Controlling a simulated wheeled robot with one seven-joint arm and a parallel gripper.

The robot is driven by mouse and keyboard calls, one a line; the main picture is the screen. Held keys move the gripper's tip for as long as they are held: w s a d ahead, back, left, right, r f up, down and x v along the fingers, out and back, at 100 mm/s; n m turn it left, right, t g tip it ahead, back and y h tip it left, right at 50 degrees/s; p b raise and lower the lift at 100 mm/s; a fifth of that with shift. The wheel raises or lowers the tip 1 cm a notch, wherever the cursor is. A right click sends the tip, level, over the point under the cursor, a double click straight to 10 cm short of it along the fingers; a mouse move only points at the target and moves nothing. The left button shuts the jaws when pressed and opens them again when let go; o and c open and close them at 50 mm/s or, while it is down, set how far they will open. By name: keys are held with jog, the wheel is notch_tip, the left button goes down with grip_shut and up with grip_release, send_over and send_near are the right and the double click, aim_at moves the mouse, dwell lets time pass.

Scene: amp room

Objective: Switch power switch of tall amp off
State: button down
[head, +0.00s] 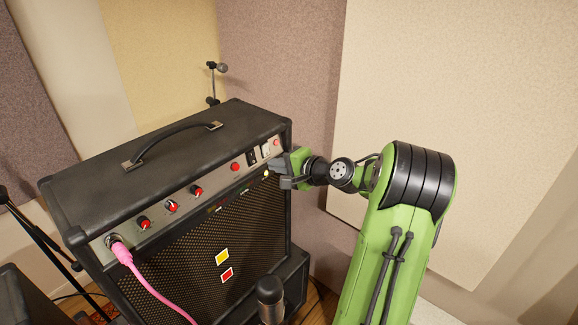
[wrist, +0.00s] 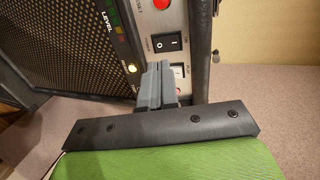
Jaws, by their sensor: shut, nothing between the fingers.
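The tall amp (head: 180,190) is a black box with a control panel (head: 212,180) along its upper front. Near the panel's right end are a black rocker switch (head: 253,158) and a white switch (head: 266,149). In the wrist view the black rocker (wrist: 167,43) shows clear of my fingers, and the white switch (wrist: 180,72) is partly hidden behind them. Contact cannot be told.
Red knobs (head: 171,206) line the panel, and a pink cable (head: 150,280) plugs in at its left end. A microphone (head: 270,298) stands low before the amp. Another microphone stand (head: 212,85) is behind it. Padded walls (head: 450,90) rise behind and right.

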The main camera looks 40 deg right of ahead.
aim_at(255, 161)
jog(key=x, duration=0.6)
jog(key=shift+w, duration=0.25)
jog(key=shift+f, duration=0.1)
